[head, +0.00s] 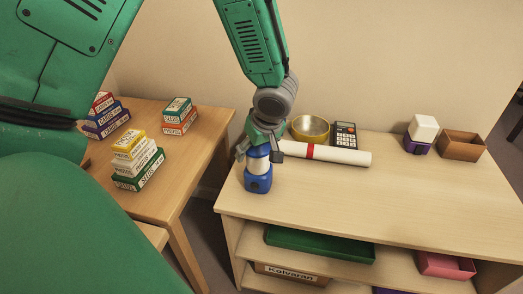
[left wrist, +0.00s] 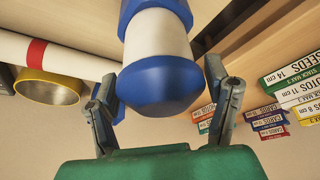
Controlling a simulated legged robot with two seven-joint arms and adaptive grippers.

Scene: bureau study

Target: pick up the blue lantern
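The blue lantern (head: 258,184) stands upright near the left front corner of the shelf unit's top. It has a blue base, a pale middle and a blue cap. My left gripper (head: 260,154) is right above it, pointing down, with its fingers spread on either side of the lantern's upper part. In the left wrist view the lantern (left wrist: 160,80) is between the two fingers (left wrist: 160,95). Small gaps show between the fingers and the cap, so the gripper looks open. My right gripper is not in view.
Behind the lantern are a brass bowl (head: 309,129), a calculator (head: 345,135) and a white roll with a red band (head: 335,155). A purple-and-white object (head: 422,132) and a brown box (head: 462,145) stand right. Stacked boxes (head: 138,160) occupy the left desk (head: 185,165). The top's right front is clear.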

